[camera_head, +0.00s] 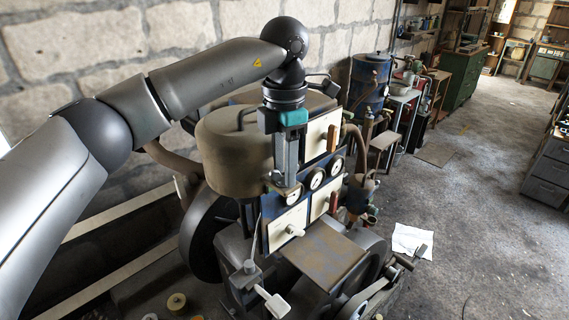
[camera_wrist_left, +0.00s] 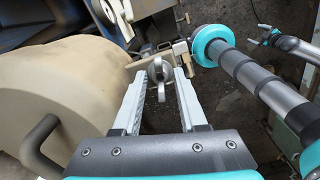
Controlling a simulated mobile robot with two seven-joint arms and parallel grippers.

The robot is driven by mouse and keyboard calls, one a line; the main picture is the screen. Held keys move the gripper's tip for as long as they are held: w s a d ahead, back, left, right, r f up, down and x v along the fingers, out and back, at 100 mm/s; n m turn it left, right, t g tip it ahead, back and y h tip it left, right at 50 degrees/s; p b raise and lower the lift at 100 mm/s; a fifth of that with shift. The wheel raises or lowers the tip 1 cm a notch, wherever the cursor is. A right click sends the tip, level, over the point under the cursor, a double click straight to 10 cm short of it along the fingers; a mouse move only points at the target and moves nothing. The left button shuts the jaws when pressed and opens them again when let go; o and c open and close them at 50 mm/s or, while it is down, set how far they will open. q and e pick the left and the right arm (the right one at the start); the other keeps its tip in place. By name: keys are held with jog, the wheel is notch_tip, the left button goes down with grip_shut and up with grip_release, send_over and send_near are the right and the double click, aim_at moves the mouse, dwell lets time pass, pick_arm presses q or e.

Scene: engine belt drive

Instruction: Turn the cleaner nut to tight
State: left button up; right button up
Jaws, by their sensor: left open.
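My left gripper (camera_head: 285,190) points down in front of the engine's tan drum (camera_head: 222,150). In the left wrist view, the same gripper (camera_wrist_left: 158,72) has its two fingers apart. A small grey rounded part with a loop or wing (camera_wrist_left: 159,77), which looks like the cleaner nut, shows between the fingers, nearer the tips. I see no clear contact with either finger. Whether it is turned tight cannot be told. In the head view the gripper hides this spot.
A panel with round gauges (camera_head: 316,180) and pale plates with handles stands close by the fingers. The tan drum with its curved handle (camera_wrist_left: 40,145) lies just left of them in the left wrist view. A white sheet (camera_head: 412,241) lies on the open floor at right.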

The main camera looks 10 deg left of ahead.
pick_arm(q)
jog(key=shift+c, duration=0.4)
grip_shut()
dwell(0.4)
jog(key=m, duration=0.3)
jog(key=shift+b, duration=0.35)
jog(key=m, duration=0.3)
jog(key=shift+m, duration=0.4)
jog(key=m, duration=0.4)
jog(key=shift+m, duration=2)
